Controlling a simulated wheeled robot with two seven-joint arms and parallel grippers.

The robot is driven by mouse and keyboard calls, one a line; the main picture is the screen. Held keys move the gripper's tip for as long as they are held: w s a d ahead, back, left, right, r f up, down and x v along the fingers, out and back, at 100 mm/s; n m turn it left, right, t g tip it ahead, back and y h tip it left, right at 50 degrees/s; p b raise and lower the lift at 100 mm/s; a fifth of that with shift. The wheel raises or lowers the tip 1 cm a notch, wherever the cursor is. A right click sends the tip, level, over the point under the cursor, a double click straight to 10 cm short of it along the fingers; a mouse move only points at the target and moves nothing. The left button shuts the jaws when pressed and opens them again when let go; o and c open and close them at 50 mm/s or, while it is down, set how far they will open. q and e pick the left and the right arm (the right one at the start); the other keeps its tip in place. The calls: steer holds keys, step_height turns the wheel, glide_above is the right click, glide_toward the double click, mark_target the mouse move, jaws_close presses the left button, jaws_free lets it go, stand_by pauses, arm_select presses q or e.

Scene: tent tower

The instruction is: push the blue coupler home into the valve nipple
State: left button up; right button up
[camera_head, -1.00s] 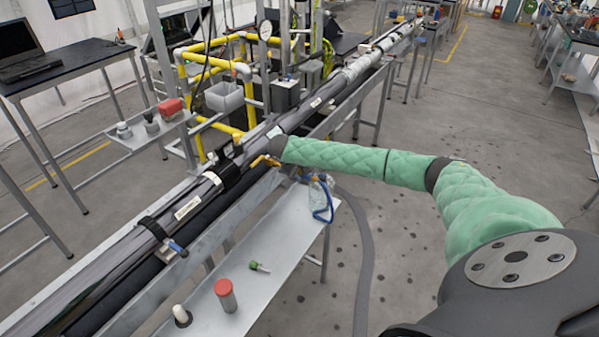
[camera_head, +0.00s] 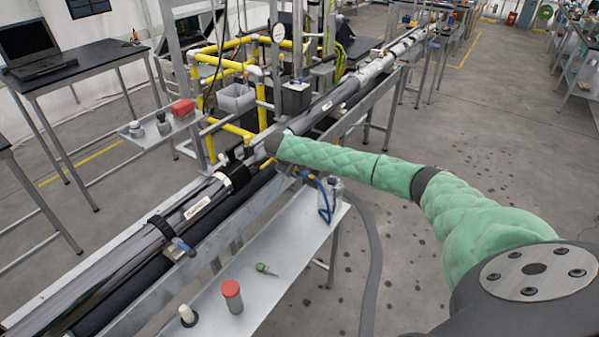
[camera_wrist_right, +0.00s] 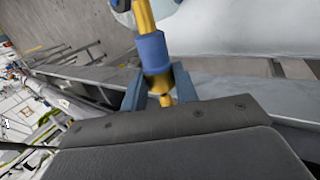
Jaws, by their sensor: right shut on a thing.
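In the right wrist view, the blue coupler (camera_wrist_right: 152,48) is a short blue sleeve with a brass-coloured end below it. A brass-coloured stem (camera_wrist_right: 144,15) lines up with its upper end; I cannot tell whether this is the valve nipple or how deep any joint goes. My right gripper (camera_wrist_right: 158,74) has its two blue-grey fingers on either side of the coupler's brass end, shut on it. In the head view, my green-sleeved right arm reaches to the pipe and hides the fingers. A yellow valve lever (camera_head: 267,165) shows just below the wrist. My left gripper is out of view.
A metal shelf (camera_head: 262,292) along the pipe carries a red-capped jar (camera_head: 232,296), a white-topped piece (camera_head: 187,315) and a small green-ended item (camera_head: 265,268). A blue hose loop (camera_head: 325,207) hangs at its far end. A long dark pipe (camera_head: 205,200) runs alongside.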

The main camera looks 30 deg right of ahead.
stand_by(0.6)
steer(key=shift+r+p, duration=0.1)
steer(key=shift+p, duration=0.25)
stand_by(0.6)
steer(key=shift+p, duration=0.75)
stand_by(0.6)
steer(key=shift+w+a, duration=0.4)
steer(key=shift+w, duration=0.45)
steer(key=shift+w+a, duration=0.35)
steer(key=shift+w, duration=0.45)
stand_by(0.5)
steer(key=o, duration=1.1)
